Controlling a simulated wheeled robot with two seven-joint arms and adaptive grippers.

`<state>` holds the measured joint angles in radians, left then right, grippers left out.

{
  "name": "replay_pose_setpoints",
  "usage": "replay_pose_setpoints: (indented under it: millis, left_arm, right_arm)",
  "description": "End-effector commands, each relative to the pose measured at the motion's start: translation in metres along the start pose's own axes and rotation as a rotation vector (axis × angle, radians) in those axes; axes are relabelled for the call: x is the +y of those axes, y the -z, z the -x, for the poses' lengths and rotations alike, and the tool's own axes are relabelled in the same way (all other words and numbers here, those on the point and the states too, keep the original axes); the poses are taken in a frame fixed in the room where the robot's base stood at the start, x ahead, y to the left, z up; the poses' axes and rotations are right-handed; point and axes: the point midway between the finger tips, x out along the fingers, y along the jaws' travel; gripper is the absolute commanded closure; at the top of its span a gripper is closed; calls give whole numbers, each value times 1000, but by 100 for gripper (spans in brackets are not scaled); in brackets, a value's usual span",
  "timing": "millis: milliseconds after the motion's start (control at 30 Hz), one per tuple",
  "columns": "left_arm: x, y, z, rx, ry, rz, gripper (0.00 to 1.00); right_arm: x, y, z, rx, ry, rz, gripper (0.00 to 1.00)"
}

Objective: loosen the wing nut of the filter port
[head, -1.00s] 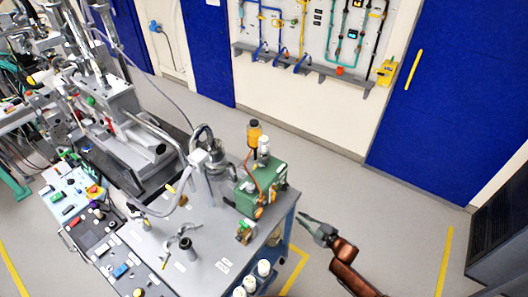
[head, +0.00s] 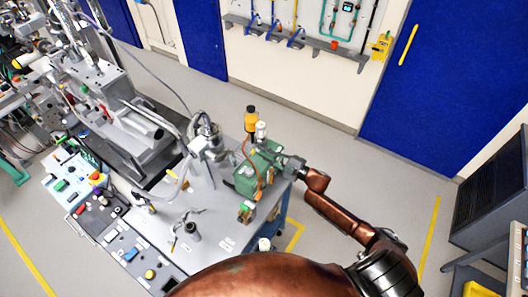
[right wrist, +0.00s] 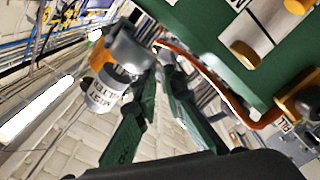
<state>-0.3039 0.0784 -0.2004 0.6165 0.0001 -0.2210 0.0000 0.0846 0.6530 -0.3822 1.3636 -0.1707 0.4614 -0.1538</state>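The green pump (head: 257,172) stands at the right end of the grey bench top. A white-labelled mist filter (head: 261,131) rises from it; it also shows large and inverted in the right wrist view (right wrist: 106,92). I cannot make out the wing nut of the filter port for certain. My right gripper (head: 287,166) is at the pump's right side. In the right wrist view, its two green fingers (right wrist: 157,65) draw close together at the tips, beside the filter's silver body. Whether they touch or hold anything is unclear. My left gripper is out of view.
An orange-brown hose (right wrist: 205,65) and yellow round fittings (right wrist: 245,54) sit close to the fingers. A silver pipe assembly (head: 207,140) is to the pump's left. The floor right of the bench is open.

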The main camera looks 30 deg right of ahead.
Motion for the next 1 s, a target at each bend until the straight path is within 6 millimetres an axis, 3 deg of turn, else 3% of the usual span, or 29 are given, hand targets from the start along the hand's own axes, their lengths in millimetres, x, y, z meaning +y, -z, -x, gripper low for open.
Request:
replay_pose_setpoints:
  millis: [333,500,1000]
  left_arm:
    - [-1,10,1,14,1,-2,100]
    - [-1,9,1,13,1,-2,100]
    - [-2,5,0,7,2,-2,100]
  right_arm:
    - [-1,0,-5,-1,1,0,90]
    - [-1,0,-5,-1,1,0,100]
    - [-1,-1,-5,-1,1,11,100]
